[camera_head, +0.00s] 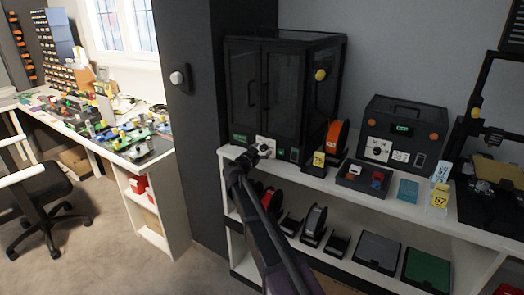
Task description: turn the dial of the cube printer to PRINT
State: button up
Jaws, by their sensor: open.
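The cube printer (243,88) is a tall black enclosure with glass doors on the white shelf top. A pale dial panel (265,141) sits low on its front, right of a small green display. My gripper (264,150) is open right in front of this panel and covers part of it. The dial and its setting are hidden or too small to read. I cannot tell whether the fingers touch the dial.
An orange spool (337,135) and yellow tag (319,159) stand right of the printer. Further right are a tray (350,183), a black box with its own dial (404,131), number tags and an open printer (497,165). A dark pillar (190,130) stands left.

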jog(key=v, duration=1.2)
dwell(0.3)
jog(key=s+d+f+n+g+y, duration=0.25)
jog(key=s+d+f+g, duration=0.8)
jog(key=d, duration=0.55)
jog(key=s+d+f+n+g+y, duration=0.1)
jog(key=s+f+n+g+y, duration=0.2)
jog(key=s, duration=0.5)
jog(key=s+d+f+n+g+y, duration=0.1)
jog(key=s+f+n+y, duration=0.35)
jog(key=s, duration=0.35)
notch_tip(320, 180, up, 16)
jog(key=s+a+p, duration=0.1)
jog(key=s+p, duration=0.1)
jog(key=p, duration=1.4)
jog(key=shift+y, duration=0.3)
